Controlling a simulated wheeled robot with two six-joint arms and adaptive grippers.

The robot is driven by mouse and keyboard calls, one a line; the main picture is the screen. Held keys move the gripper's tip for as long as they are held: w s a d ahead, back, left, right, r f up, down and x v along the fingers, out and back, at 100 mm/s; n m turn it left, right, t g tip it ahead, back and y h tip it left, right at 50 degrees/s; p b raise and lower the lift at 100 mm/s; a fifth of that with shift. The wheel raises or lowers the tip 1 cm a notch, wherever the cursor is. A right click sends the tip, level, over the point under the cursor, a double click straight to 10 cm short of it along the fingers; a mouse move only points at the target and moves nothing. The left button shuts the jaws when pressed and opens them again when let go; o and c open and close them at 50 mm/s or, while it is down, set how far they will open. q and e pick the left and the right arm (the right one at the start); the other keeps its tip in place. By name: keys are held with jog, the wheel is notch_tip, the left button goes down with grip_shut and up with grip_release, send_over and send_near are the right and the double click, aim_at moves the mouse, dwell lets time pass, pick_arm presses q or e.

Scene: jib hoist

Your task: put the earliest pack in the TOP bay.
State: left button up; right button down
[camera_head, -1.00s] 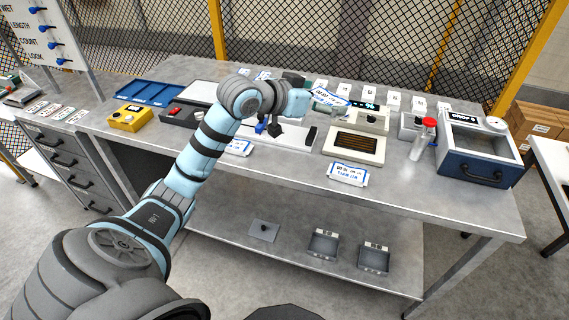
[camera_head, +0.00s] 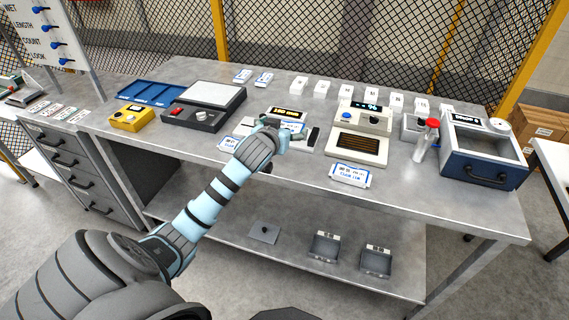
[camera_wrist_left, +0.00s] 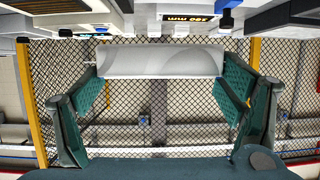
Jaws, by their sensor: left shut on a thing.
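My left gripper (camera_head: 285,132) is above the front middle of the bench in the head view, in front of a pale device with an amber display (camera_head: 290,110). In the left wrist view its two green-padded fingers are shut on a pale, smooth pack (camera_wrist_left: 160,62), which spans between them. In the head view the held pack is mostly hidden by the gripper. Two small white-and-blue packs (camera_head: 252,76) lie at the back of the bench. I cannot tell which place is the TOP bay. My right gripper is not in view.
A dark grey scale (camera_head: 205,105) and a blue tray (camera_head: 152,93) are left. Small bins (camera_head: 325,247) sit on the lower shelf.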

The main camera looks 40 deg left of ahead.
aim_at(284, 168)
pick_arm(q)
notch_tip(284, 168, down, 12)
jog(key=shift+r+b, duration=0.15)
jog(key=shift+b, duration=0.5)
jog(key=o, duration=1)
jog(key=shift+f+b, duration=0.25)
jog(key=shift+b, duration=0.25)
jog(key=p+v, duration=0.2)
jog(key=v, duration=1.2)
jog(key=shift+s+a+r+p, duration=0.1)
jog(key=shift+s+r+p, duration=0.05)
jog(key=shift+r+p, duration=0.2)
